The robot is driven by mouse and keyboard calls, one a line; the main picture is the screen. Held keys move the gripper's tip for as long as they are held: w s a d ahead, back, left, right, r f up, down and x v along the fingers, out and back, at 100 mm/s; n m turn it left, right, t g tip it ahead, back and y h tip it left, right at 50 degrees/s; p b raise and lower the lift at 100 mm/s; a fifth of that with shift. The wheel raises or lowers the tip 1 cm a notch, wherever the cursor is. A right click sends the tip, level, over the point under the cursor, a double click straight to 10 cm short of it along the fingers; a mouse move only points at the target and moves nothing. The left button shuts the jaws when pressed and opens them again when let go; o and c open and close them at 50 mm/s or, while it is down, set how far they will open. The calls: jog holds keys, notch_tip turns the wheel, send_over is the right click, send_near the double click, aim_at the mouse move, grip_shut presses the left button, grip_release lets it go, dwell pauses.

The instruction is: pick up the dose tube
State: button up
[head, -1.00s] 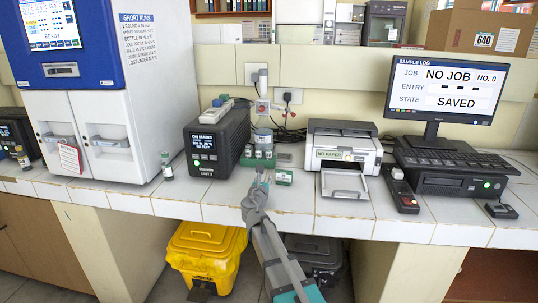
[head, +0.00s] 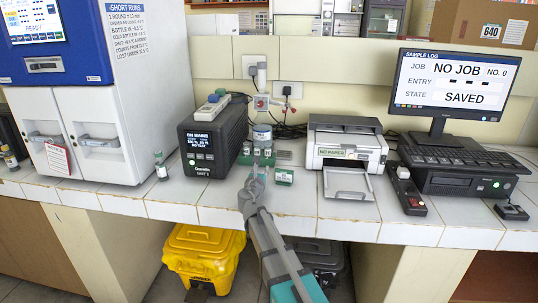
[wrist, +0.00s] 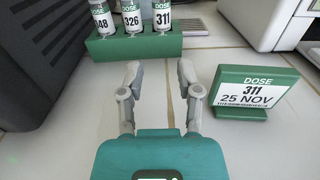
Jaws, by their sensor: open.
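A green rack (wrist: 135,48) holds three upright dose tubes in the wrist view. The left tube (wrist: 102,20) shows 48 with its front digit unclear, the middle tube (wrist: 132,19) reads 326, and the right tube (wrist: 163,18) reads 311. A green-framed sign (wrist: 252,92) beside the rack reads DOSE 311, 25 NOV; it also shows in the head view (head: 284,176). My gripper (wrist: 158,72) is open and empty, low over the tiles in front of the rack. It is apart from the tubes, whose tops are cut off in the wrist view.
A black unit (head: 205,150) stands left of the rack, a printer (head: 345,150) right of it. A small loose vial (head: 161,166) stands farther left by the white cabinet. A bottle-like object (head: 262,132) stands behind the rack. Bare tiles lie before the rack.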

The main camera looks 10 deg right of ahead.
aim_at(267, 154)
jog(key=shift+w, duration=0.15)
jog(key=x, duration=0.8)
jog(key=shift+d, duration=0.1)
jog(key=shift+w, duration=0.1)
jog(key=shift+x, duration=2.65)
jog(key=shift+d+f, duration=0.1)
jog(key=shift+f, duration=0.05)
jog(key=c, duration=0.5)
